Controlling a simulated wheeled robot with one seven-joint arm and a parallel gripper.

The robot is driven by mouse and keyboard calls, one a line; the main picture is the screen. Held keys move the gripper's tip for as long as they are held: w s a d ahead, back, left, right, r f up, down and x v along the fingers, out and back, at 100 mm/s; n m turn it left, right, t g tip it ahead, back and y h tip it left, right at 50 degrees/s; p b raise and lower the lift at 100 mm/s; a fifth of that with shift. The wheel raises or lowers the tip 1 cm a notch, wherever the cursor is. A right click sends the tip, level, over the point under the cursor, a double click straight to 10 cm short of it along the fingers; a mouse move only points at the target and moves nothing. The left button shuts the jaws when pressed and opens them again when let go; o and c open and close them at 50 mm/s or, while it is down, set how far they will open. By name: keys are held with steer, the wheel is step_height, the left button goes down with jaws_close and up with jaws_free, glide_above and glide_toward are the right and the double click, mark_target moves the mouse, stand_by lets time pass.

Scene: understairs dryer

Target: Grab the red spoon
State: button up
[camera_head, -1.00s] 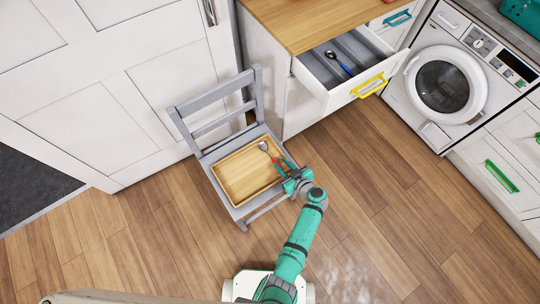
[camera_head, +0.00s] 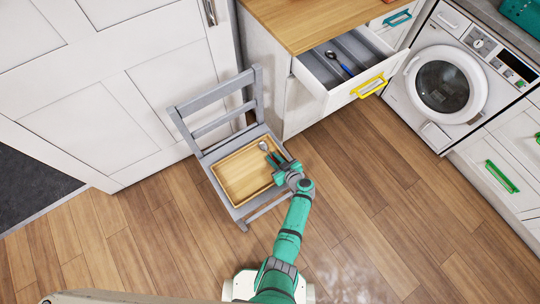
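The spoon (camera_head: 263,146) lies on a wooden tray (camera_head: 238,180) that rests on the seat of a grey chair. Its grey bowl points toward the chair back. Its red handle is mostly hidden by my gripper (camera_head: 277,161). My gripper is over the tray's right side, at the handle. The view is too small to tell whether the fingers are open or closed on it.
The grey chair (camera_head: 217,123) stands against white panels, its back facing away from me. A drawer with a yellow handle (camera_head: 370,86) is pulled open to the right, with a dark-handled spoon (camera_head: 338,62) inside. A washer (camera_head: 443,88) stands farther right. The wooden floor is clear.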

jaws_close()
steer(key=shift+r, duration=0.15)
